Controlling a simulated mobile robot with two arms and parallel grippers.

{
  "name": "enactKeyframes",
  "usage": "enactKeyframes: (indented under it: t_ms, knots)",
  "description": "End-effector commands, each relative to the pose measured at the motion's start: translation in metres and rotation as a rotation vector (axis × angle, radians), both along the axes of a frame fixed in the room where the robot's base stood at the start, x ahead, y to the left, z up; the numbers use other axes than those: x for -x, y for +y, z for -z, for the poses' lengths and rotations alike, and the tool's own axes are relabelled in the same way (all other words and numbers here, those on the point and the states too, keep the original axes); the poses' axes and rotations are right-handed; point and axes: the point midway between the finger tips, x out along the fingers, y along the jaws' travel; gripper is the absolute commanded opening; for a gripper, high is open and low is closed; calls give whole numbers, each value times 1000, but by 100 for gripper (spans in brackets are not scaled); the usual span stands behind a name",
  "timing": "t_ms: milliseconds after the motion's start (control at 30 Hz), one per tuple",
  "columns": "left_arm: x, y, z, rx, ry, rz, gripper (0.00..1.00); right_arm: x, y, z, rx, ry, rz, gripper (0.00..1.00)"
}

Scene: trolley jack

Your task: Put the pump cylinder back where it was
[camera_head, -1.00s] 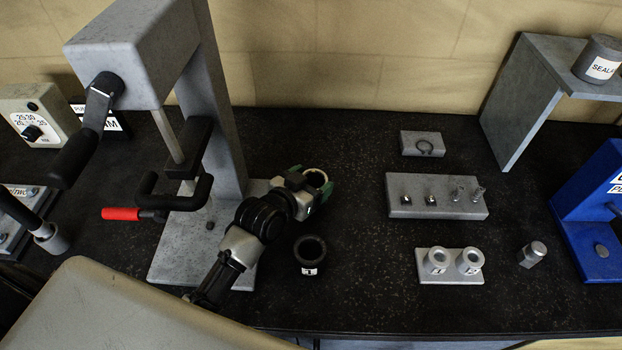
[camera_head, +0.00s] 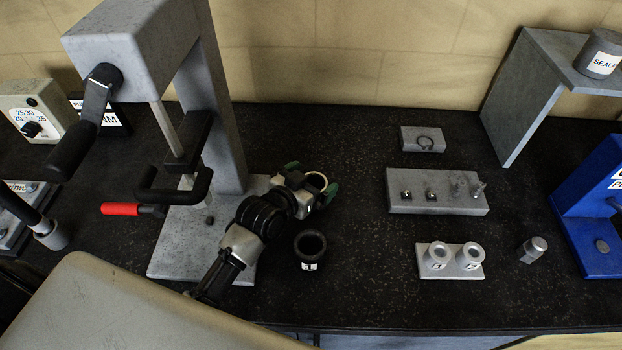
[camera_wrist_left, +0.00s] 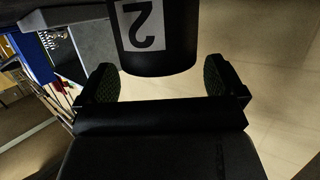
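A black cylinder labelled "2" (camera_wrist_left: 158,40) is between the fingers of my left gripper (camera_wrist_left: 162,82) in the left wrist view. A narrow gap shows beside it, so the fingers look open around it. The gripper hides most of what is below that rim. I cannot tell which part is the pump cylinder. My right gripper is not in view.
A black cup labelled "1" (camera_head: 310,251) stands just in front of my left gripper. The grey press (camera_head: 215,100) with its base plate is at left. A grey block with pins (camera_head: 405,206), a plate with two sleeves (camera_head: 452,273) and a blue stand (camera_head: 590,215) are at right.

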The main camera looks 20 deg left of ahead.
Motion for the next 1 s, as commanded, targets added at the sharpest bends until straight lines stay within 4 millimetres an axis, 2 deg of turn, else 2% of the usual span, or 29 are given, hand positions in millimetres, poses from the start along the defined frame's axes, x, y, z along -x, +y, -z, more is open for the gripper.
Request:
enactKeyframes:
  t_ms: [200, 333, 433, 800, 1000]
  knots:
    - [0, 0, -2, 0, -1, 0, 98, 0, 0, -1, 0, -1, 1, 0]
    - [0, 0, -16, 2, -3, 0, 98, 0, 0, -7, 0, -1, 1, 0]
    - [16, 5, -14, -1, 1, 0, 98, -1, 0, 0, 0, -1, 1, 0]
    - [87, 27, -38, -1, 1, 1, 98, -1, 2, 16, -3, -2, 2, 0]
    - [106, 34, -45, 0, 1, 0, 98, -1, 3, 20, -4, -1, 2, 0]
